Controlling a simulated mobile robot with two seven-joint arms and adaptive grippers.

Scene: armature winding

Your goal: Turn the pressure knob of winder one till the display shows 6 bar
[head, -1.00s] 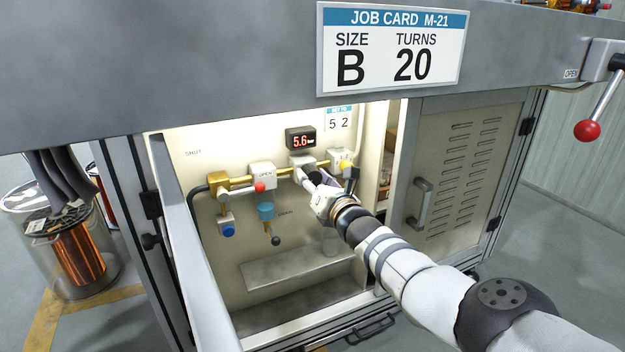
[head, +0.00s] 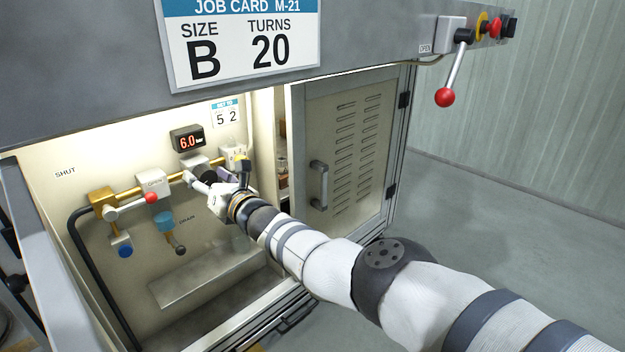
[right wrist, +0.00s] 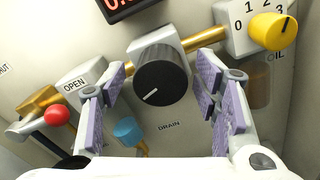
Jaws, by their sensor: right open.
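The display (head: 187,139) in the open cabinet reads 6.0 bar in red digits. Below it is the regulator block with the black pressure knob (right wrist: 161,84), which carries a white mark pointing to the lower left. My right gripper (head: 207,179) is at the knob in the head view. In the right wrist view the purple-padded fingers of the right gripper (right wrist: 160,88) stand open on both sides of the knob, apart from it. The knob is partly hidden by the gripper in the head view. My left gripper is not in view.
A red-tipped lever (head: 150,198) and a blue drain valve (head: 164,219) are left of the knob. A yellow dial (right wrist: 272,31) is to its right. The cabinet door (head: 18,255) stands at the left, and a vented panel (head: 358,150) at the right.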

